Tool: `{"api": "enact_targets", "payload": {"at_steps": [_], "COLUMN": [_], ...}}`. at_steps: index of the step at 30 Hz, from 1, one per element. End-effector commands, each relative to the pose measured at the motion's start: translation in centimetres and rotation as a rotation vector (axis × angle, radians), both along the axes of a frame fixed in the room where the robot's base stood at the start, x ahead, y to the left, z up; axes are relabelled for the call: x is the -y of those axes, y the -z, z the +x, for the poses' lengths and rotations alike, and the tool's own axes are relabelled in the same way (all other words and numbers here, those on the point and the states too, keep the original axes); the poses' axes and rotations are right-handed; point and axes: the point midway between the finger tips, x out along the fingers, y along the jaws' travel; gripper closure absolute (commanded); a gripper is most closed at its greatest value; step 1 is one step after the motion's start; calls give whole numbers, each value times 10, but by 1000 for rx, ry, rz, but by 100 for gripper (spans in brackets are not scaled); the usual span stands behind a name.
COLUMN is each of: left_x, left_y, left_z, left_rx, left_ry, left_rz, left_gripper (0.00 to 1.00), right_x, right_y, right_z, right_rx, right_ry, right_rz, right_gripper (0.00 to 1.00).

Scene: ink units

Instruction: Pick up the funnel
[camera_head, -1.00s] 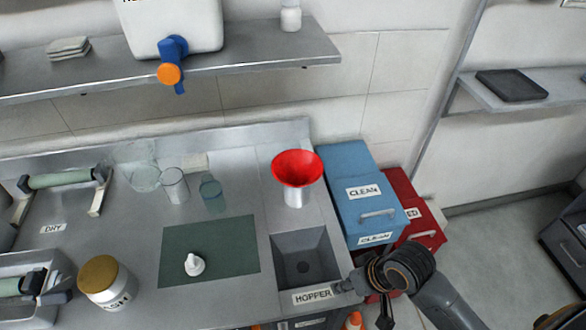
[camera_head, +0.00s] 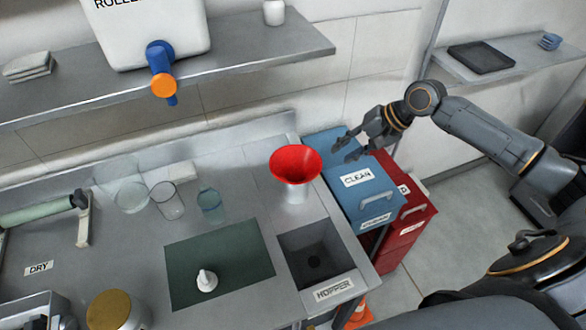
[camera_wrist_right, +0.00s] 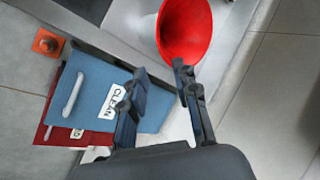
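The red funnel (camera_head: 296,165) sits wide end up in a pale cylindrical holder (camera_head: 296,192) on the steel counter, behind the hopper basin. My right gripper (camera_head: 343,150) is to the right of the funnel, above the blue CLEAN box, with its fingers apart and pointing left toward the funnel. In the right wrist view the funnel (camera_wrist_right: 185,30) lies just beyond the fingertips, and the open gripper (camera_wrist_right: 160,72) holds nothing. A gap shows between gripper and funnel in the head view. My left gripper is not in view.
The blue CLEAN box (camera_head: 352,178) and a red box (camera_head: 404,215) stand right of the counter. The hopper basin (camera_head: 316,254) is in front of the funnel. Glass vessels (camera_head: 166,201) stand to its left. A blue-and-orange tap (camera_head: 162,75) hangs above.

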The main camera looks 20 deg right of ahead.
Motion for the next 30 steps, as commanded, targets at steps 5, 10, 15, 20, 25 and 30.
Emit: {"api": "enact_targets", "payload": {"at_steps": [5, 10, 15, 20, 25, 30], "left_x": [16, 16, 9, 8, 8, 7], "left_y": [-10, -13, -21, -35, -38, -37], "left_z": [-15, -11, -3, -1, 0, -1], "left_rx": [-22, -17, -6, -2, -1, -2], "left_ry": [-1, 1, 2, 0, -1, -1], "left_rz": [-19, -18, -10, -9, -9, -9], "left_gripper": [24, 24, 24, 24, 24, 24], "right_x": [-18, -26, -33, -47, -53, -53], "right_y": [26, 43, 51, 70, 85, 88], "right_z": [14, 21, 24, 32, 38, 39], "right_rx": [1, 2, 0, 0, 2, 2], "right_ry": [-1, -2, -3, -3, -4, -4], "right_rz": [4, 1, 2, 1, 0, -3], "right_gripper": [70, 70, 70, 70, 70, 70]}}
